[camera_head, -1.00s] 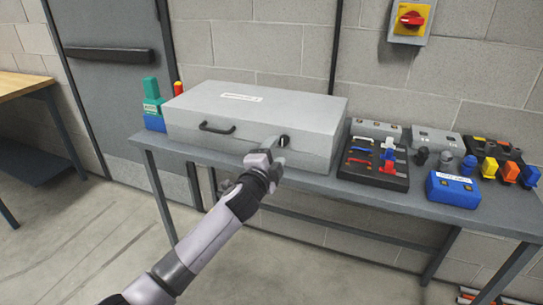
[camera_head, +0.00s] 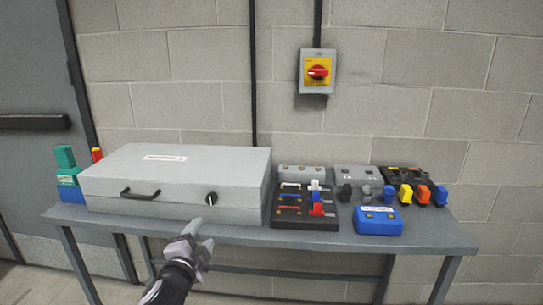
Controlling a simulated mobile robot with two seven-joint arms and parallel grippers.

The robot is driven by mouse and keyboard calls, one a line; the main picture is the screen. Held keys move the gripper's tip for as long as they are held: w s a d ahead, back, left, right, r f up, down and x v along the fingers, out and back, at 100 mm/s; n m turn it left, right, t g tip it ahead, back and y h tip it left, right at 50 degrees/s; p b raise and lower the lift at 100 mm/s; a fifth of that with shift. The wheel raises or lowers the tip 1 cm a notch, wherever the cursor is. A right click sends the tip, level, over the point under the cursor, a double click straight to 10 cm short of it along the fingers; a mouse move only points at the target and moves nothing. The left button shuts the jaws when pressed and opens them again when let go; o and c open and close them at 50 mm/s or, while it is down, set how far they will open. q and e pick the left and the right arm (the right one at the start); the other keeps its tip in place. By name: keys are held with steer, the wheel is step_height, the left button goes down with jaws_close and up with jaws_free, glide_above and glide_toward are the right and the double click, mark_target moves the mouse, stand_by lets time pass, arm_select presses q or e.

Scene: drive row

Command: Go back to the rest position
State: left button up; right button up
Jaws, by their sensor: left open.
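My left gripper (camera_head: 198,232) is in the lower middle of the head view, in front of the table's front edge. Its fingers are open and empty, pointing up toward the grey case, and apart from it. My right gripper is not in view.
A black tray (camera_head: 288,218) of coloured parts, a blue box (camera_head: 377,221) and several coloured pieces stand right of the case. A green and blue item (camera_head: 67,175) stands left. A red-and-yellow switch (camera_head: 317,72) is on the wall. The floor in front looks clear.

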arm_select(q)
steer(key=s+f+n+g, duration=0.4)
steer(key=s+f+n, duration=0.2)
steer(key=s+f, duration=0.95)
steer(key=s+f+n+g, duration=0.1)
steer(key=s+f+n, duration=0.1)
steer(key=s, duration=0.6)
steer(key=s+f+n+g+h, duration=0.1)
steer(key=s+f+n, duration=0.2)
steer(key=s, duration=0.6)
steer(key=shift+s+d+n+g+p, duration=0.25)
steer(key=shift+n+g+p, duration=0.05)
steer(key=shift+n+p, duration=0.1)
steer(key=shift+f, duration=0.1)
